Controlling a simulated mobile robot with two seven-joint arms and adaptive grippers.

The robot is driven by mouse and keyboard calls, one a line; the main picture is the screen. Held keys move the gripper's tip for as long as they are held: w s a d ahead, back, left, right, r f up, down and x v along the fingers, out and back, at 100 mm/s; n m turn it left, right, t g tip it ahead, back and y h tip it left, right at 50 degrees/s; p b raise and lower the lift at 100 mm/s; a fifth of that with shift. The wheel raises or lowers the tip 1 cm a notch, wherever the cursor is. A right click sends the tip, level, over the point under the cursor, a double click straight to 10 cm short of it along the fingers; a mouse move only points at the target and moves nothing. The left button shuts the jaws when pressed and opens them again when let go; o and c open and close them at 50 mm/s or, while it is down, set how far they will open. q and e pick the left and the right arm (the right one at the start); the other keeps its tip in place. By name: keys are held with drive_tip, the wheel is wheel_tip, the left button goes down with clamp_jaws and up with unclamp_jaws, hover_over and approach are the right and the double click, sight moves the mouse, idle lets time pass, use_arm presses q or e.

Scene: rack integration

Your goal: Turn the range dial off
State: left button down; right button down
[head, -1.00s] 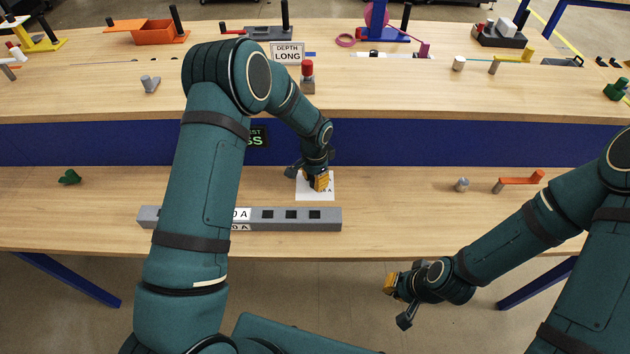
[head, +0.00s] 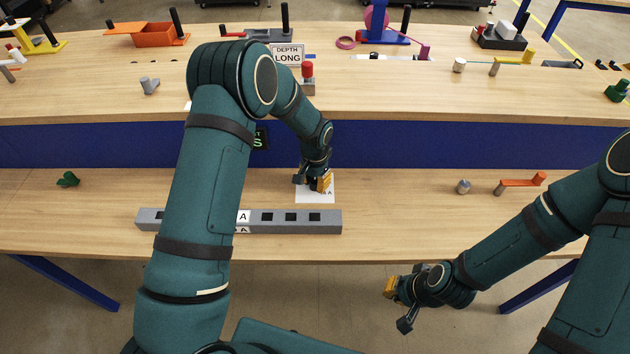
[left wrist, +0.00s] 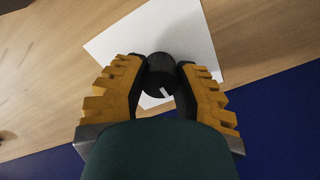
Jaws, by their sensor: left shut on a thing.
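The range dial (left wrist: 160,72) is a black round knob with a white pointer mark, seen in the left wrist view on a white card (left wrist: 195,25). The card also shows in the head view (head: 317,197), flat on the lower bench; the dial there is hidden by the gripper. My left gripper (head: 318,184) points down over the card. In the left wrist view its two yellow ridged fingers (left wrist: 160,85) stand either side of the dial and are shut on it. My right gripper (head: 397,305) hangs in front of the bench, away from the dial; its jaw opening is unclear.
A grey bar with square holes (head: 290,221) lies in front of the card. A grey peg (head: 463,187) and an orange handle (head: 522,183) stand to the right. A green piece (head: 68,179) lies far left. A raised shelf (head: 420,95) runs behind.

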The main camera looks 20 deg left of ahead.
sight(314, 181)
use_arm(q)
drive_tip(key=c, duration=0.6)
unclamp_jaws()
drive_tip(key=shift+s+a+f, duration=0.1)
drive_tip(key=shift+c, duration=0.2)
drive_tip(key=shift+r, duration=0.45)
wheel_tip(314, 181, up, 11)
